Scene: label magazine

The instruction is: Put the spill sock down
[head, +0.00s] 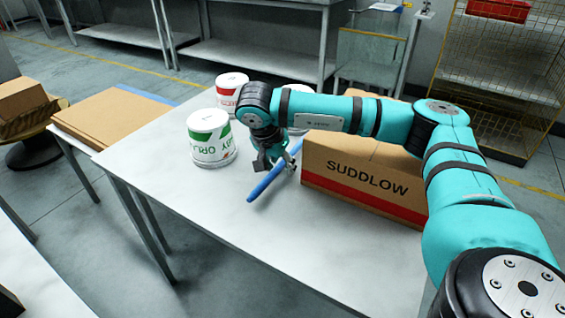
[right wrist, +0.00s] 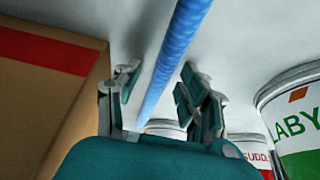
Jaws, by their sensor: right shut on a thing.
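The spill sock (head: 263,187) is a long, thin blue roll. My right gripper (head: 279,163) is shut on it over the grey table (head: 265,235), between the cans and the cardboard box. In the right wrist view the sock (right wrist: 176,58) runs between the two fingers of the gripper (right wrist: 160,80). One end slants out toward the front left in the head view; the other end is partly hidden behind the gripper and box. I cannot tell whether the sock touches the tabletop. My left gripper is not in view.
A cardboard box (head: 350,183) marked SUDDLOW stands close right of the gripper. A green-labelled can (head: 212,145) stands close left, a red-labelled can (head: 230,90) behind it. Flat cardboard (head: 115,117) lies on a surface at left. The table's front part is clear.

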